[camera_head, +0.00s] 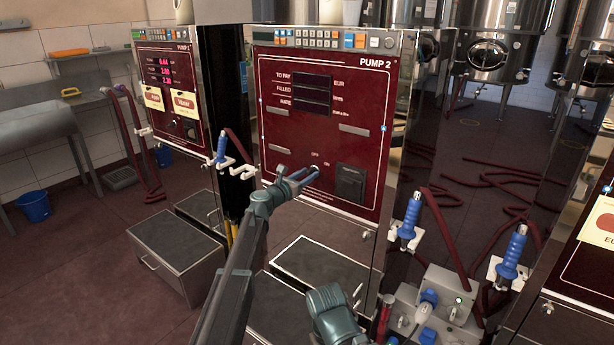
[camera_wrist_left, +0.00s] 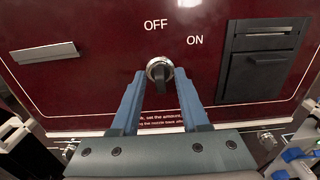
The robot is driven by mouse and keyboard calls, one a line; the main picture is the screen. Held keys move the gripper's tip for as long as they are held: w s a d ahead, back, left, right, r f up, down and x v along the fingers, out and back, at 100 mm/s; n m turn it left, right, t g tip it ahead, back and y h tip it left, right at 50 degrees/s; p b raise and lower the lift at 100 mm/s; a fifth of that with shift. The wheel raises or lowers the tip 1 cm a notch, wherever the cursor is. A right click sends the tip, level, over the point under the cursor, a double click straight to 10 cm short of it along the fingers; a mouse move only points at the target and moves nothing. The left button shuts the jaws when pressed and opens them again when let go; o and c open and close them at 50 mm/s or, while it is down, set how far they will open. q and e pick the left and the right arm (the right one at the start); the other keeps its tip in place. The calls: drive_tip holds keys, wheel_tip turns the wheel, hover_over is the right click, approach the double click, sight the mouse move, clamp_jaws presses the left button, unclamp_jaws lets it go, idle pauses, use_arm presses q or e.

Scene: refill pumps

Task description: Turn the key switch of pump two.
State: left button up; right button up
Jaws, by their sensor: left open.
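Pump two (camera_head: 300,130) is a dark red panel with dark display fields. Its key switch (camera_wrist_left: 160,70) is a round silver lock with a dark key grip, below the OFF label and left of and below ON. The grip looks roughly upright, in line with OFF. My left gripper (camera_head: 304,173) reaches the panel at the switch. In the left wrist view its two blue fingers (camera_wrist_left: 161,75) are open, one on each side of the key. I cannot tell whether they touch it. A teal part of my own arm shows at the bottom of the head view; no right fingertips show.
A dark card slot unit (camera_head: 350,183) sits right of the switch. Pump one (camera_head: 173,90) stands at the left. Blue-handled nozzles (camera_head: 411,215) hang at the right. A grey box (camera_head: 440,295) with plugs is at the lower right. Red hoses (camera_head: 500,175) lie on the floor.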

use_arm(q)
clamp_jaws()
idle(0.5)
drive_tip(key=m, duration=0.6)
drive_tip(key=shift+s+d, duration=0.1)
drive_tip(key=m, duration=0.5)
drive_tip(key=shift+f+m, duration=0.1)
drive_tip(key=shift+m, duration=0.3)
idle(0.4)
unclamp_jaws()
